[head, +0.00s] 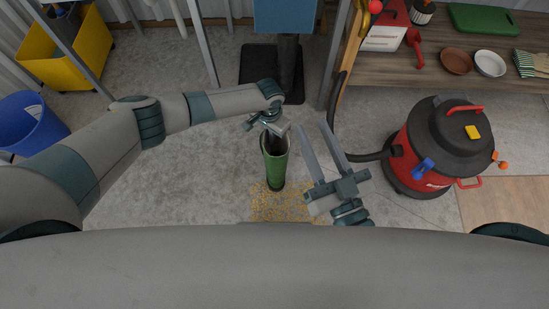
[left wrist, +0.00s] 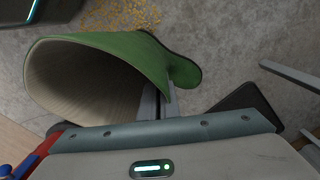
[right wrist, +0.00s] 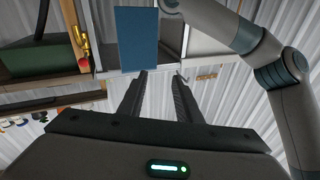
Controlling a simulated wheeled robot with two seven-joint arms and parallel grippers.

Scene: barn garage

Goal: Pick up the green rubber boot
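The green rubber boot (head: 274,167) is upright below my left gripper (head: 268,124) in the head view, its open top facing up. In the left wrist view the boot (left wrist: 125,48) fills the upper left, with its pale lining showing. My left gripper's narrow fingers (left wrist: 160,102) are close together at the boot's rim, with the wall between them. I cannot tell whether the sole touches the floor. My right gripper (head: 318,132) is open and empty, to the right of the boot. Its two separated fingers (right wrist: 157,85) also show in the right wrist view.
Yellow grit (head: 282,207) lies on the concrete floor near the boot. A red and black vacuum (head: 437,150) stands at right, its hose reaching towards my right gripper. A wooden workbench (head: 460,78) is behind it. A blue bin (head: 33,122) and yellow bin (head: 62,62) stand at left.

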